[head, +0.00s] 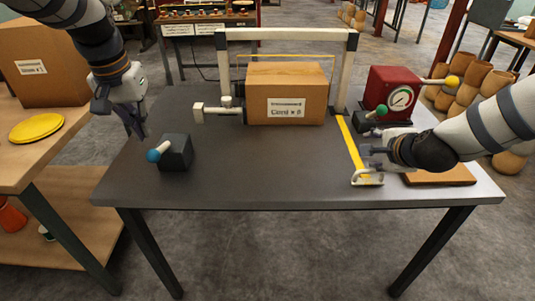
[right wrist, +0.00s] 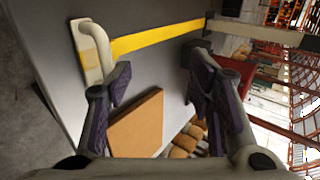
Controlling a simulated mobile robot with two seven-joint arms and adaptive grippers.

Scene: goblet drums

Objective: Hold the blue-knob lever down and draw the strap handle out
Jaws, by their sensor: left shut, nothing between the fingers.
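The white strap handle (head: 367,178) lies at the table's front edge on the end of a flat yellow strap (head: 352,145). My right gripper (head: 372,158) is just behind and right of the handle. In the right wrist view its fingers (right wrist: 158,84) are spread with nothing between them; the handle (right wrist: 95,48) is beyond the left finger.
A labelled carton (head: 287,92) stands under a white frame (head: 288,36) at the back. A brown board (head: 440,176) lies at right. The table's front middle is clear.

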